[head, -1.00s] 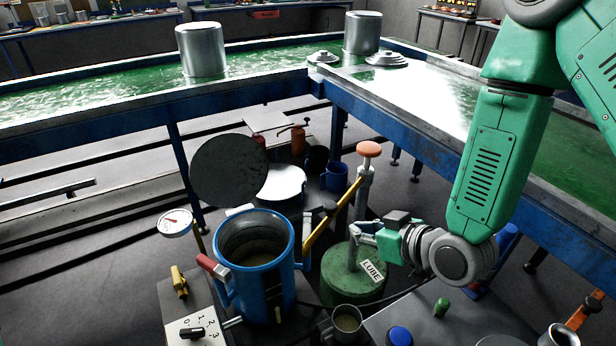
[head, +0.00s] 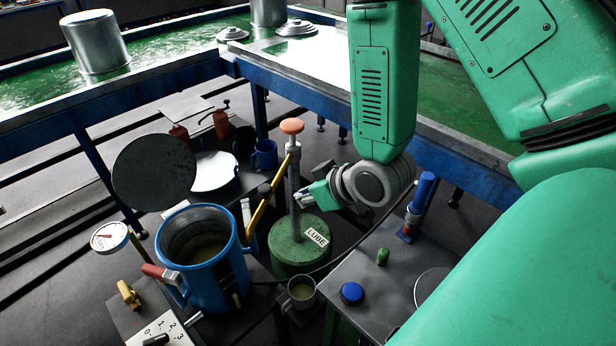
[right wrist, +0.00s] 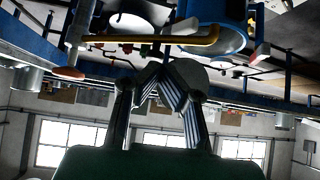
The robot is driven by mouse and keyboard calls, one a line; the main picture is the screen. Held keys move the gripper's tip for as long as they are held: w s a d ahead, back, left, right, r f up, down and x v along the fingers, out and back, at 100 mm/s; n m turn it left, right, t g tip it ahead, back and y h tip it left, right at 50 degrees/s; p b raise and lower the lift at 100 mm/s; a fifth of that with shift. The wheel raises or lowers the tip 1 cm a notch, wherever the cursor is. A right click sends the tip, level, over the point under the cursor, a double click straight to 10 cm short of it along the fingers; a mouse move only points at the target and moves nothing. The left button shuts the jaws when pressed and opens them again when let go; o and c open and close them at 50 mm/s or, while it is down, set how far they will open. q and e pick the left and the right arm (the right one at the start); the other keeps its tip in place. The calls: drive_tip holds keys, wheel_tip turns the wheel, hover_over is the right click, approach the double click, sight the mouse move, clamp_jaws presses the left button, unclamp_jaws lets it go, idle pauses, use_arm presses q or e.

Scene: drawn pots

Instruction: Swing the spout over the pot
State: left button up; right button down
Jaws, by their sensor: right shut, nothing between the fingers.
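The yellow spout (head: 271,194) slants down leftward from the pump column (head: 294,180) of the green LUBE can (head: 290,252). Its low end is by the right side of the blue pot (head: 222,275), beside the rim rather than over the mouth. The pot is open, with murky liquid inside. My right gripper (head: 303,197) is shut and empty, close to the pump column below the orange knob (head: 292,126); I cannot tell if it touches. The upside-down right wrist view shows its fingertips (right wrist: 160,68) together, with the spout (right wrist: 165,40) and pot (right wrist: 212,38) beyond. My left gripper is out of view.
A round dark lid (head: 154,174) stands raised behind the pot. A gauge (head: 109,237) stands left of it. A mug (head: 300,291) is in front of the can. The grey bench (head: 385,270) at right holds a blue cap (head: 352,293) and a green piece (head: 383,257).

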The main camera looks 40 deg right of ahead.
sight(269, 194)
drive_tip(key=x, duration=0.5)
drive_tip(key=w+r+x, duration=0.1)
drive_tip(key=x, duration=0.2)
drive_tip(key=shift+w+f, duration=0.1)
drive_tip(key=shift+w, duration=0.2)
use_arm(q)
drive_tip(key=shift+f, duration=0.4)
use_arm(e)
drive_tip(key=shift+w+a+f, duration=0.2)
drive_tip(key=shift+w, duration=0.55)
drive_tip(key=shift+a, duration=0.1)
